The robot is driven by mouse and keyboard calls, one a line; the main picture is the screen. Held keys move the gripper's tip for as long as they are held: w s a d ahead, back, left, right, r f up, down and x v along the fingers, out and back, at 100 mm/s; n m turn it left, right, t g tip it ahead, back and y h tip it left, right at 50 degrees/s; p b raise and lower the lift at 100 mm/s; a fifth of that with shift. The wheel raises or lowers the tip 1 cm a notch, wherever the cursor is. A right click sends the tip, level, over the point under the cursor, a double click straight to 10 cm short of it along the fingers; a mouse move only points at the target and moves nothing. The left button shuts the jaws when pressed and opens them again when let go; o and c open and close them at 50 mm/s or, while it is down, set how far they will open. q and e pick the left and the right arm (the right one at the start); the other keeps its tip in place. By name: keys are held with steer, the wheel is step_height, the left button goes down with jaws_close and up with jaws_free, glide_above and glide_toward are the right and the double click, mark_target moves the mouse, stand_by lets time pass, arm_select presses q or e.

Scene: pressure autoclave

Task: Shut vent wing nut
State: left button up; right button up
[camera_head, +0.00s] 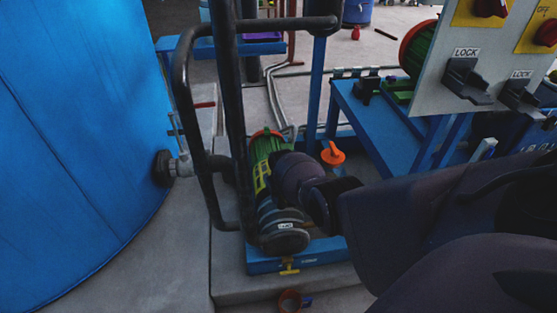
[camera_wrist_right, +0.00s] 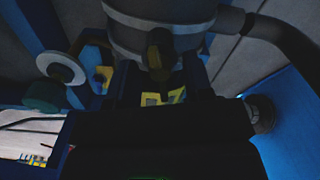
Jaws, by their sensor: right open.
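A small yellow wing-shaped handle (camera_head: 289,267) sits low at the front of the pump, above the blue base; I take it for the wing nut, but cannot be sure. In the right wrist view, a yellow winged part (camera_wrist_right: 153,99) shows under a grey round casing with a brass-coloured stub (camera_wrist_right: 160,55). My left gripper is not in view.
A big blue tank (camera_head: 70,140) fills the left. A black pipe loop (camera_head: 192,140) rises beside the green motor (camera_head: 266,150). An orange handle (camera_head: 333,154) stands beyond my right arm. A grey switch panel (camera_head: 480,60) hangs at the upper right. An orange cup (camera_head: 290,301) lies low in front.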

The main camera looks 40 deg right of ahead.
steer(key=shift+f, duration=0.15)
steer(key=shift+c, duration=0.5)
jaws_close()
